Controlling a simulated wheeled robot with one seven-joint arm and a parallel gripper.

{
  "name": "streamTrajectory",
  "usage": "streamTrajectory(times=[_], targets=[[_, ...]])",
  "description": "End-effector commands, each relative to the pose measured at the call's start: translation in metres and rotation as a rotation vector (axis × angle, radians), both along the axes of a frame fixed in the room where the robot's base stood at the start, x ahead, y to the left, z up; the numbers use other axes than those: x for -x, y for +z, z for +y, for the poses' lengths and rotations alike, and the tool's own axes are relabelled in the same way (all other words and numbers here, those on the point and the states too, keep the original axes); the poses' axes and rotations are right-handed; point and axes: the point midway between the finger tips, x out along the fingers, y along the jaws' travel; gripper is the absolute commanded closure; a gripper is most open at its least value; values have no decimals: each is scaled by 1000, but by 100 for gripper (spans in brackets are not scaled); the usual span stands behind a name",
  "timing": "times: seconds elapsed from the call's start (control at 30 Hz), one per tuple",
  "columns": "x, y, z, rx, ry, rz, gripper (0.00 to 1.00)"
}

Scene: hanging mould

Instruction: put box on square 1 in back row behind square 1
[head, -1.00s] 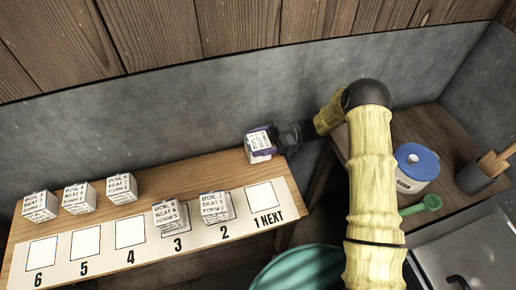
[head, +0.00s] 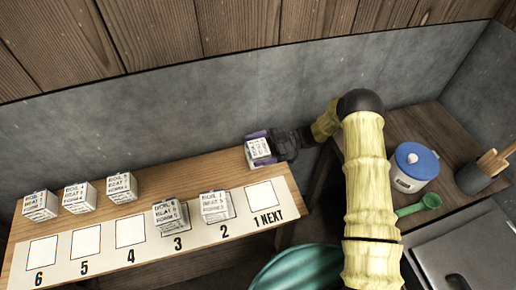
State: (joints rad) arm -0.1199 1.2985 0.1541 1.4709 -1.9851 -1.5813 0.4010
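The box (head: 259,150) for square 1 is white with printed sides and stands at the back right of the wooden table, behind square 1 (head: 261,195). Square 1 is bare. My gripper (head: 258,146) comes in from the right, with purple fingers at the box. One finger shows along the box's back edge. The other is mostly hidden, so I cannot tell whether they press on the box. The box looks upright and appears to rest on the table.
Boxes stand on square 2 (head: 214,206) and square 3 (head: 169,214). Three more boxes (head: 80,196) stand in the back row at left. Squares 4, 5 and 6 are bare. A grey wall (head: 190,110) runs close behind the table. A blue-lidded pot (head: 415,168) stands on the right counter.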

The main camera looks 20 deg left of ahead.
Motion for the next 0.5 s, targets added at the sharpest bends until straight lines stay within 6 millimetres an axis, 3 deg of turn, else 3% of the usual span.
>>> streamTrajectory(times=[0.33, 0.5], targets=[[-1, 5, -1, 0, -1, 0, 15], [-14, 0, -23, 1, -4, -2, 15]])
